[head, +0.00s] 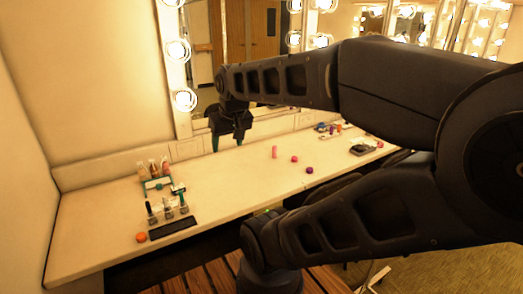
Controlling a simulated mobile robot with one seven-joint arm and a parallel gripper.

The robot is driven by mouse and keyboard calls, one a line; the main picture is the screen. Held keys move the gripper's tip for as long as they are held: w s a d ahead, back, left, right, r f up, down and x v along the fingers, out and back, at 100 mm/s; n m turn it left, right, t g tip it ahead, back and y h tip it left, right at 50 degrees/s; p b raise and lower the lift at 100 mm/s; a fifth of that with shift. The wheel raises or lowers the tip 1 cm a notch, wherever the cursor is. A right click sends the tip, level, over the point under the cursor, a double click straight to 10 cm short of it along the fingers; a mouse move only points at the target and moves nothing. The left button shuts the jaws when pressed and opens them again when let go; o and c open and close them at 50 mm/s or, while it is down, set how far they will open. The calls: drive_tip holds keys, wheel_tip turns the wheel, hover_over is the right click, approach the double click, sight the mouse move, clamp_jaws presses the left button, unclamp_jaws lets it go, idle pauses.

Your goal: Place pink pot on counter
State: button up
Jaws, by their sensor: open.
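A small reddish-pink pot (294,159) sits on the pale counter (235,190), right of the middle. Another small reddish pot (380,144) sits farther right; I cannot tell for certain which is the pink pot. A taller pink cylinder (275,152) stands upright just left of the first pot. My gripper (228,144) hangs over the back of the counter by the mirror, fingers down, open and with nothing seen between them. It is left of the pink cylinder and apart from it. Its height above the counter is hard to tell.
A purple pot (309,170) is near the front edge. An orange pot (142,237) lies at front left by a dark mat (173,228), with several small bottles behind. A dark item (360,150) is at right. A lit mirror (205,60) rises behind. The counter's middle is clear.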

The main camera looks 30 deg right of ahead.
drive_tip(key=shift+w, duration=0.1)
drive_tip(key=w+d+m, duration=0.2)
drive_tip(key=w+d, duration=0.2)
drive_tip(key=w, duration=0.4)
drive_tip(key=w+d+m, duration=0.1)
drive_tip(key=w+d, duration=0.3)
drive_tip(key=w, duration=0.3)
drive_tip(key=w+d+f+m+h, duration=0.1)
drive_tip(key=w+d+f+m, duration=0.15)
drive_tip(key=w+d, duration=0.45)
drive_tip(key=w+d+f+m+h, duration=0.1)
drive_tip(key=w+d+f, duration=0.2)
drive_tip(key=w+d, duration=0.4)
drive_tip(key=m+g+h, duration=0.2)
drive_tip(key=m, duration=0.3)
approach(295, 158)
drive_tip(key=shift+n, duration=0.25)
drive_tip(key=shift+x, duration=4.45)
drive_tip(key=shift+w+d+r, duration=0.1)
drive_tip(key=shift+w, duration=0.05)
drive_tip(key=c, duration=1.1)
drive_tip(key=shift+c, duration=0.2)
